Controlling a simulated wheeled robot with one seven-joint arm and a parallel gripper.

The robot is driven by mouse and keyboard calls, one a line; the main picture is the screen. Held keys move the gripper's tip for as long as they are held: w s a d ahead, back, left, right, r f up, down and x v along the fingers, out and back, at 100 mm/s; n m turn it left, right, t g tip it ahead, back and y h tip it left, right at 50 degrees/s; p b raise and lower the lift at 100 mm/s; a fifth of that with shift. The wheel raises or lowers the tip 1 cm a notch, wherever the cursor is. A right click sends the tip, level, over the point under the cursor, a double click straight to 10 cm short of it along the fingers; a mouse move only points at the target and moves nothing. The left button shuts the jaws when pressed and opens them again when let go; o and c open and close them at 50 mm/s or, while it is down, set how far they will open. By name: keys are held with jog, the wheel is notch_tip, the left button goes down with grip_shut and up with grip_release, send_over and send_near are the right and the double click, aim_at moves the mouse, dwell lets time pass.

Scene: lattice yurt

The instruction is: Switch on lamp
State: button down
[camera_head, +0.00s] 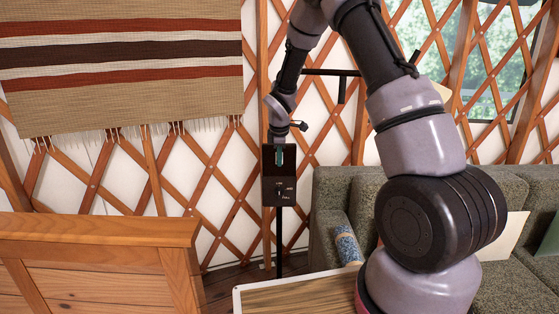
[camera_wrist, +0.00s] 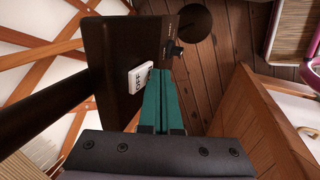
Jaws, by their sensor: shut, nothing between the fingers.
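A dark control box (camera_head: 268,190) stands on a thin black post behind the wooden panel. It has small pale markings and a small dark knob low on its face. My gripper (camera_head: 279,150) is in front of the box's upper part. Its teal fingers (camera_wrist: 159,72) are shut and empty, their tips right beside the white piece. I cannot tell whether they touch it. In the head view the white piece is hidden.
A wooden panel (camera_head: 100,240) is at the lower left and a wooden table (camera_head: 300,298) at the bottom. A green sofa (camera_head: 330,200) with a blue patterned roll (camera_head: 347,246) is at the right. A black crossbar (camera_head: 328,72) shows above the box, before the lattice wall.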

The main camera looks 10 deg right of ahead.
jog(key=shift+w, duration=0.1)
jog(key=shift+w+f, duration=0.1)
jog(key=shift+w, duration=0.05)
jog(key=shift+r, duration=0.8)
